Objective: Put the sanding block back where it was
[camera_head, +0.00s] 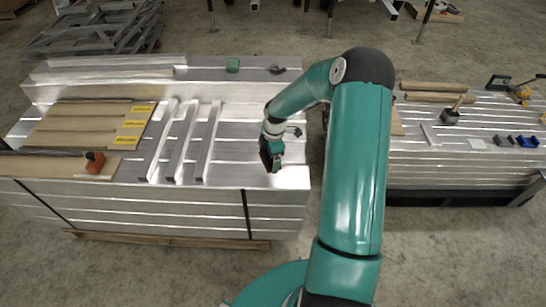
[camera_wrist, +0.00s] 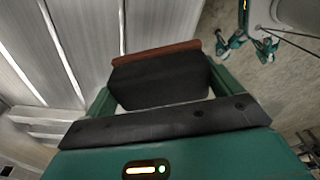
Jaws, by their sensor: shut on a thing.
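My gripper (camera_head: 271,160) is over the right end of the left aluminium stack (camera_head: 235,175), near its front edge. It is shut on a dark block with a reddish-brown layer along its far edge, which I take for the sanding block (camera_wrist: 160,80). In the wrist view the block sits between the green fingers of my gripper (camera_wrist: 160,95). In the head view the block is small and dark at the fingertips, and I cannot tell whether it touches the metal below.
Aluminium bars (camera_head: 180,140) lie left of my gripper. Beyond them are wooden boards (camera_head: 75,125) with yellow labels and an orange-red object (camera_head: 95,162). A green item (camera_head: 232,65) lies on the back ledge.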

